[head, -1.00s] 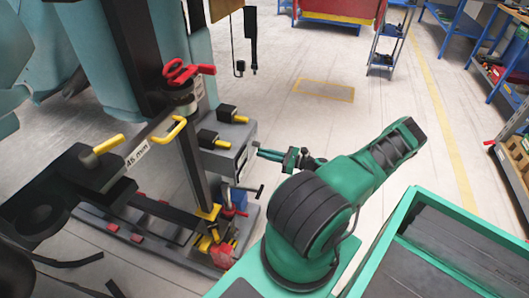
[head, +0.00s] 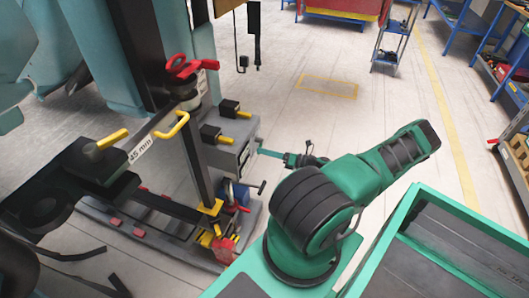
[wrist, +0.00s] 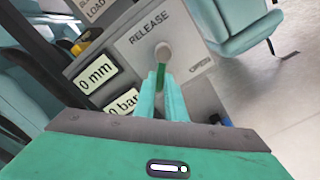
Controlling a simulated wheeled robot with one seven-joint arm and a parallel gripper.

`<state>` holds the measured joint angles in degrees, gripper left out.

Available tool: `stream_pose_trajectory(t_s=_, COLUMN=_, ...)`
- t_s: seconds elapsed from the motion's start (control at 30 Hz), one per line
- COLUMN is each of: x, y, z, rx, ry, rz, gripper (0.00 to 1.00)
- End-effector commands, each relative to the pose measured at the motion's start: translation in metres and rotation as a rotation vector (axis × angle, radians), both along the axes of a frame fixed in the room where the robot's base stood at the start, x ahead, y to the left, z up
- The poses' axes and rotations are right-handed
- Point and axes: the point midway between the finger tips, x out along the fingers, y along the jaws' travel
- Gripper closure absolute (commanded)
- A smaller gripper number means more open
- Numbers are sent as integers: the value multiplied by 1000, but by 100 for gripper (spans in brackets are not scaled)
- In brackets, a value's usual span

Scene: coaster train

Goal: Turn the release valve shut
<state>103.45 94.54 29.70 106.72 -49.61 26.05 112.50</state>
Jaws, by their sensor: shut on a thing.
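The release valve (wrist: 163,52) is a pale round knob with a dark green piece below it. It stands on the grey panel under the printed word RELEASE in the wrist view. The word OPEN is printed to its right. My gripper (wrist: 161,78) has its two teal fingers closed on the valve's green piece, just below the knob. In the head view my gripper (head: 268,153) reaches left to the face of the grey control box (head: 222,158). The valve itself is too small to make out there.
Two displays on the panel read 0 mm (wrist: 95,80) and 0 bar (wrist: 122,102). A red clamp wheel (head: 183,66) and yellow-handled parts stand left of the box. A green-rimmed tray (head: 400,215) is at the lower right. The floor behind my arm is clear.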

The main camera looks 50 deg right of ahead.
Motion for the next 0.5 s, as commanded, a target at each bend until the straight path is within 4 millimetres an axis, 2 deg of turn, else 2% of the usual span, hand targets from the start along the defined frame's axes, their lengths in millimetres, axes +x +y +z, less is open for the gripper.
stream_pose_trajectory(t_s=0.03, x=1, y=-5, z=3, rx=4, ry=-1, rz=-11, gripper=100)
stream_pose_trajectory(t_s=0.5, x=1, y=-5, z=4, rx=31, ry=9, rz=-13, gripper=100)
